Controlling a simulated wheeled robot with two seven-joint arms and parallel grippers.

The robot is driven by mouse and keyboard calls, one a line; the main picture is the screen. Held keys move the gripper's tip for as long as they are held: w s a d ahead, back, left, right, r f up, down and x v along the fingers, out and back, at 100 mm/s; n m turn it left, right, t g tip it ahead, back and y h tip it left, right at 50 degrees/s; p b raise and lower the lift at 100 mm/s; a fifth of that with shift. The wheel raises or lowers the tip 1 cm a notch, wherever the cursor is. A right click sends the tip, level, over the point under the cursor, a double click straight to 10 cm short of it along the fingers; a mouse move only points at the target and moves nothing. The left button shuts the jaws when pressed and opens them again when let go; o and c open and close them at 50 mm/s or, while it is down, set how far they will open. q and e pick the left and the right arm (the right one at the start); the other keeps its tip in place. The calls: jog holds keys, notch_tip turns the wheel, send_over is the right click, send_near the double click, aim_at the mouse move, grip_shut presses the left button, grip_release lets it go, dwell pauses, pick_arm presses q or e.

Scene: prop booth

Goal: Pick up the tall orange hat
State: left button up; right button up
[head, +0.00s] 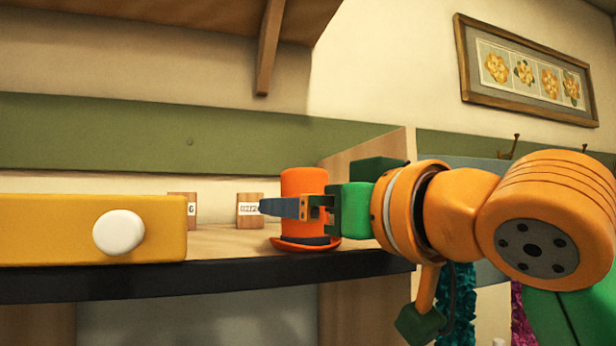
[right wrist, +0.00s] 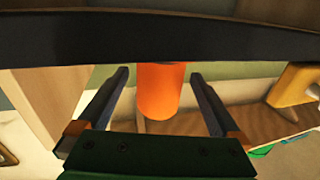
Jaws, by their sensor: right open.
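The tall orange hat (head: 303,183) stands upright on the wooden shelf (head: 215,243), with a dark band above its brim. My right gripper (head: 268,207) comes in from the right and covers the middle of the hat in the head view. In the right wrist view the hat's orange crown (right wrist: 160,100) lies between the two open fingers of the right gripper (right wrist: 159,76), with a gap on each side. The dark shelf edge hides the brim there. My left gripper is not in view.
A yellow block-like front (head: 60,228) with a white knob (head: 119,232) is at the left. A wooden side panel (head: 370,150) rises at right. Teal (head: 457,305) and magenta frilly things hang below my right arm.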

jog(key=shift+f+x, duration=0.25)
jog(key=shift+x, duration=0.75)
jog(key=shift+w+a, duration=0.1)
jog(key=shift+w, duration=0.1)
jog(key=shift+c, duration=0.4)
jog(key=c, duration=0.4)
jog(key=shift+s+d+r, duration=0.1)
jog(key=shift+s+d, duration=0.2)
jog(key=shift+s, duration=0.15)
jog(key=c, duration=0.9)
jog(key=shift+w+a, duration=0.1)
